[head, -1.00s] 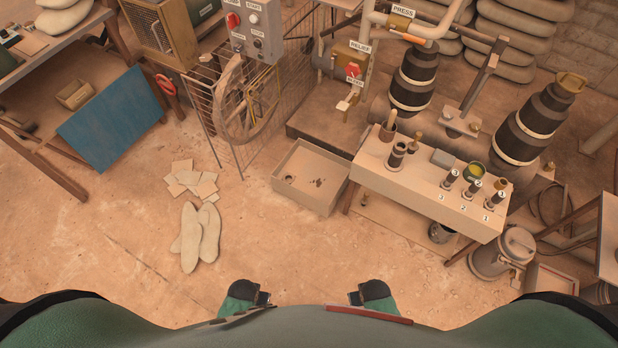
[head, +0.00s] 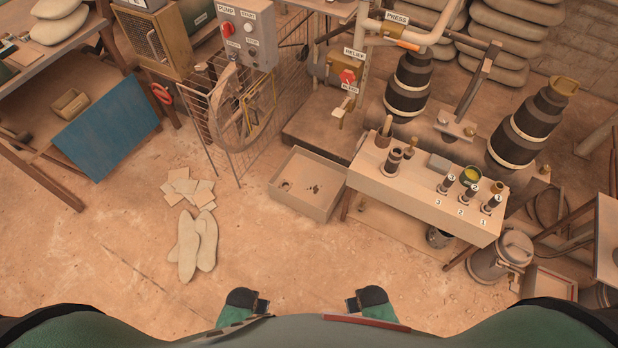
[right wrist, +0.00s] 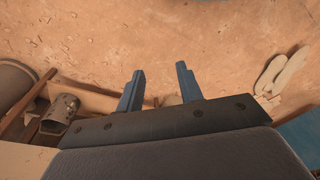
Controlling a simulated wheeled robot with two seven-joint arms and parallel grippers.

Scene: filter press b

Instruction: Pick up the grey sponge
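The grey sponge (head: 439,162) is a small grey block on the pale bench (head: 400,187), between a dark cup and a green-rimmed tin of yellow stuff. My left gripper (head: 264,305) and my right gripper (head: 352,303) are low in the head view, near my body and well apart from the bench. In the right wrist view, the right gripper's two fingers (right wrist: 158,85) stand apart with nothing between them. The left gripper's fingers are too small to read. The sponge does not show in the right wrist view.
Numbered dark cylinders (head: 467,193), the tin (head: 471,176) and the dark cup (head: 392,161) stand on the bench around the sponge. An open tray (head: 318,200) lies on the floor left of the bench. A metal canister (head: 502,255) stands at right.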

